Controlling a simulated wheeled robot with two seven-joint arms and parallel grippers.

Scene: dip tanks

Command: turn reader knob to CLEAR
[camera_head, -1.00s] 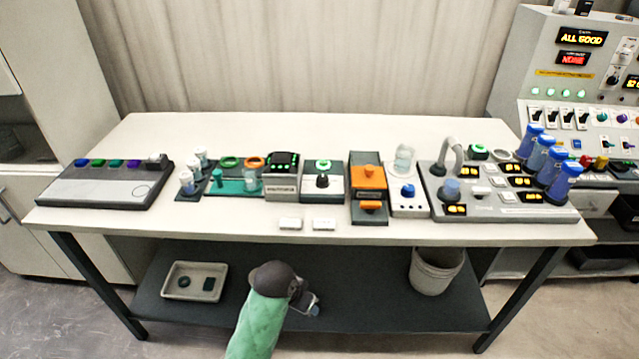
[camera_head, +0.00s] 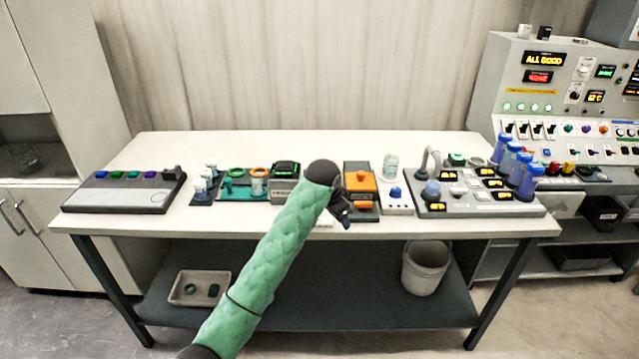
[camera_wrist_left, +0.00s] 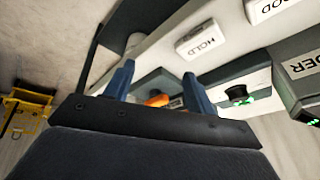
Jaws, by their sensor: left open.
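The black knob with a green top (camera_wrist_left: 238,94) shows in the left wrist view, right of my fingers. It sits on a dark and pale box. In the head view my own arm hides this knob. The dark box with green lights (camera_head: 285,170) stands to its left; part of its label, ending in "DER", shows in the wrist view (camera_wrist_left: 306,65). My left gripper (camera_head: 345,212) is over the front part of the table. Its two blue fingers (camera_wrist_left: 158,70) are apart with nothing held, and they do not touch the knob. My right gripper is not in view.
White plates marked HOLD (camera_wrist_left: 203,40) and GOOD (camera_wrist_left: 270,8) lie at the table's front. An orange-topped device (camera_head: 361,182), a white device with a blue knob (camera_head: 396,194) and a grey panel (camera_head: 470,207) stand to the right. A teal rack (camera_head: 238,190) stands left.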

